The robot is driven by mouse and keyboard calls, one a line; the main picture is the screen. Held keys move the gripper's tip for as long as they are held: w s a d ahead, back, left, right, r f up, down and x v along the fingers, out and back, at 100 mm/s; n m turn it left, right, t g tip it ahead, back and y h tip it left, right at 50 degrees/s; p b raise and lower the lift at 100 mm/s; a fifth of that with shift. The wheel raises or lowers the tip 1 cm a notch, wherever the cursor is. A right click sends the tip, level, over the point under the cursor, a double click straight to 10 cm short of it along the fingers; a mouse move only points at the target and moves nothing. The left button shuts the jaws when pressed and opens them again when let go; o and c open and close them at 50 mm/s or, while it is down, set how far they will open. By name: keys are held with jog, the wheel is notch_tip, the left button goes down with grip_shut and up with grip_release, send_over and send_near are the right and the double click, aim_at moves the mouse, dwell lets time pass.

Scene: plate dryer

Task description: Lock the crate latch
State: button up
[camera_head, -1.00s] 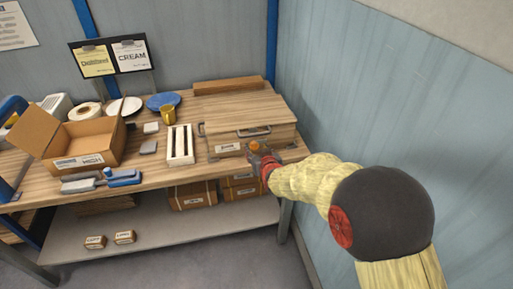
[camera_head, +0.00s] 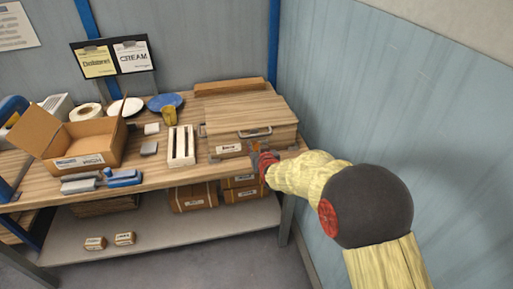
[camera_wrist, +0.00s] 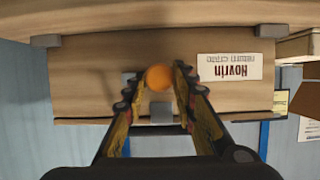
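The wooden crate (camera_head: 245,112) stands shut on the right end of the workbench, with a metal handle on its front. In the wrist view, the crate front (camera_wrist: 85,85) appears upside down with a white label (camera_wrist: 229,66). A round orange latch knob (camera_wrist: 158,77) sits on a grey metal plate (camera_wrist: 161,112) on that front. My gripper (camera_wrist: 160,88) is open, its two fingers on either side of the knob with small gaps visible. In the head view my gripper (camera_head: 254,152) is at the crate's front, and the knob is mostly hidden there.
A white slotted rack (camera_head: 181,147) stands left of the crate. A blue wall (camera_head: 390,90) is close on the right. Boxes (camera_head: 193,196) sit beneath the bench.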

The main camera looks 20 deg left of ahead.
jog(key=c, duration=0.6)
jog(key=n+p, duration=0.1)
jog(key=p, duration=0.1)
jog(key=n+t+h+p, duration=0.1)
jog(key=p, duration=0.1)
jog(key=shift+s+a+r+n+h, duration=0.2)
jog(key=shift+n+h, duration=0.1)
jog(key=shift+n, duration=0.1)
jog(key=n+t+p, duration=0.1)
jog(key=p, duration=0.1)
jog(key=n+h+p, duration=0.1)
jog(key=n+p, duration=0.1)
jog(key=shift+a+f+t+p, duration=0.1)
jog(key=shift+f+t+p, duration=0.2)
jog(key=shift+t, duration=0.1)
jog(key=n, duration=0.1)
jog(key=n+t+h, duration=0.1)
jog(key=n+p, duration=0.1)
jog(key=shift+s+a+f+n+t, duration=0.1)
jog(key=shift+f+n+t, duration=0.2)
jog(key=shift+t, duration=0.1)
jog(key=n, duration=0.2)
jog(key=n+t, duration=0.1)
jog(key=n, duration=0.1)
jog(key=shift+f+t+h, duration=0.15)
jog(key=shift+t+h, duration=0.15)
